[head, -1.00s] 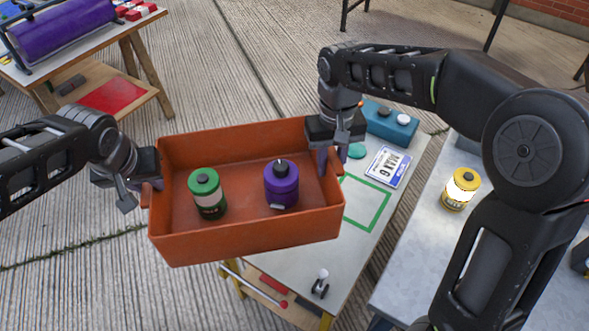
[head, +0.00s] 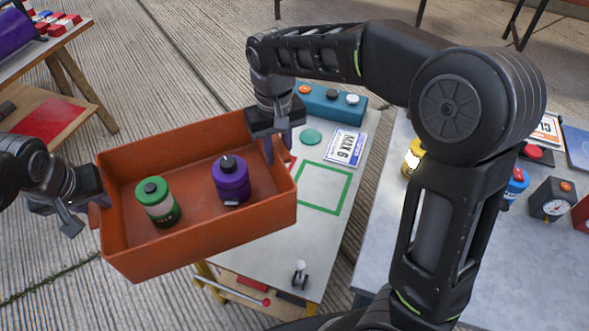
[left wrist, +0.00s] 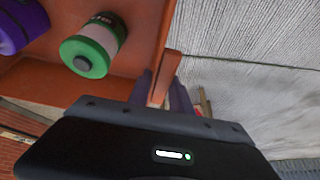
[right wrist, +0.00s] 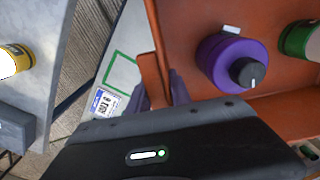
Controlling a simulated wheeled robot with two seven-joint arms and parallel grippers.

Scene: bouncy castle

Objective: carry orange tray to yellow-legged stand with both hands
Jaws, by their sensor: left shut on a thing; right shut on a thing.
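The orange tray (head: 200,262) hangs between my two grippers, slightly tilted in the head view. A green-and-white canister (head: 158,203) and a purple canister (head: 231,180) stand inside it. My left gripper (head: 92,207) is shut on the handle at the tray's left end; the left wrist view shows that handle (left wrist: 166,78) between its fingers. My right gripper (head: 275,146) is shut on the right-end handle, also seen in the right wrist view (right wrist: 153,82). The yellow-legged stand (head: 330,240) is below and right of the tray, its top partly hidden by it.
The stand's top has a green outlined rectangle (head: 324,211), a plate card (head: 345,146), a teal disc (head: 310,137), a blue button box (head: 331,102) and a small lever (head: 300,275). A grey table (head: 500,270) with canisters and gauges is at right. A wooden bench (head: 75,75) is at upper left.

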